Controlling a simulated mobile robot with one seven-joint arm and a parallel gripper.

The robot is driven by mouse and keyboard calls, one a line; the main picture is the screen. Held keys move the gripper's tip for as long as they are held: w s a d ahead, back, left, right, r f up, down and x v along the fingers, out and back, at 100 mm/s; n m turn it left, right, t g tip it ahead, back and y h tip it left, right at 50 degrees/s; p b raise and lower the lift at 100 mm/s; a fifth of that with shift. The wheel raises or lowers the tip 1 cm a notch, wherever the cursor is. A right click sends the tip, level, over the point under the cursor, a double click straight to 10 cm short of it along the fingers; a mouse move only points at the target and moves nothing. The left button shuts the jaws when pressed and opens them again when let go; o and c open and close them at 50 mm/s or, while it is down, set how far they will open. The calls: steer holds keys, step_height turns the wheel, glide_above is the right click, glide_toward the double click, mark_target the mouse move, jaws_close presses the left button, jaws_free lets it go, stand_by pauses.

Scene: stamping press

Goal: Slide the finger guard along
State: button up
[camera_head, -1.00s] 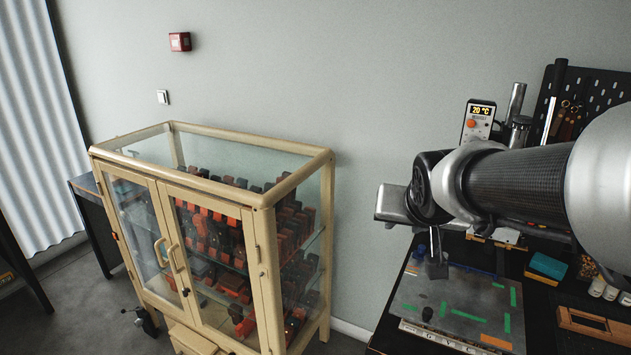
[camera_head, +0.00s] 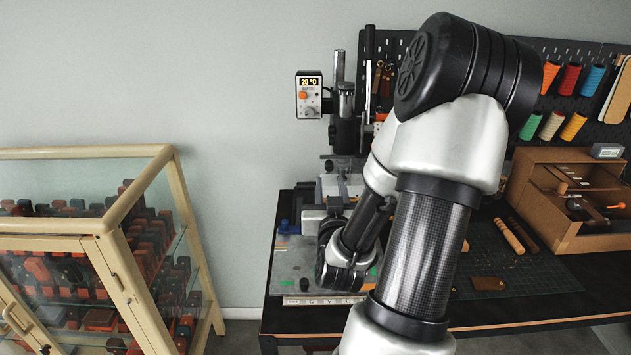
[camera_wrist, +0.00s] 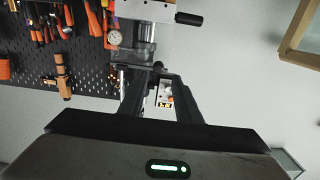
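The stamping press (camera_head: 346,130) stands at the back of the bench, left of my raised arm in the head view. In the wrist view the press (camera_wrist: 140,32) appears upside down, just beyond my fingertips. My gripper (camera_wrist: 148,72) points at it with its two dark fingers apart, and nothing is clearly held between them. In the head view my wrist is low in front of the press, and my fingertips are hard to make out. I cannot clearly pick out the finger guard in either view. I cannot tell whether my fingers touch any part of the press.
An orange-knobbed temperature controller (camera_head: 309,95) is beside the press. A pegboard (camera_head: 610,95) with thread spools is behind. A wooden organizer (camera_head: 563,200) and a dark cutting mat (camera_head: 500,262) lie to the right. A glass cabinet (camera_head: 110,215) stands left, with floor between it and the bench.

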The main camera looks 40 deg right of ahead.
mark_target(329, 169)
steer(key=p+x, duration=0.1)
steer(key=x, duration=0.6)
steer(key=shift+d+r, duration=0.1)
steer(key=shift+d, duration=0.15)
steer(key=shift+w+d, duration=0.15)
steer(key=shift+w, duration=0.1)
steer(key=shift+c, duration=0.6)
jaws_close()
step_height(329, 169, down, 10)
steer(key=b, duration=1)
steer(key=shift+c, duration=0.8)
jaws_free()
steer(key=shift+r, duration=0.1)
steer(key=o, duration=0.5)
steer(key=shift+s+r, duration=0.1)
steer(key=shift+r, duration=0.05)
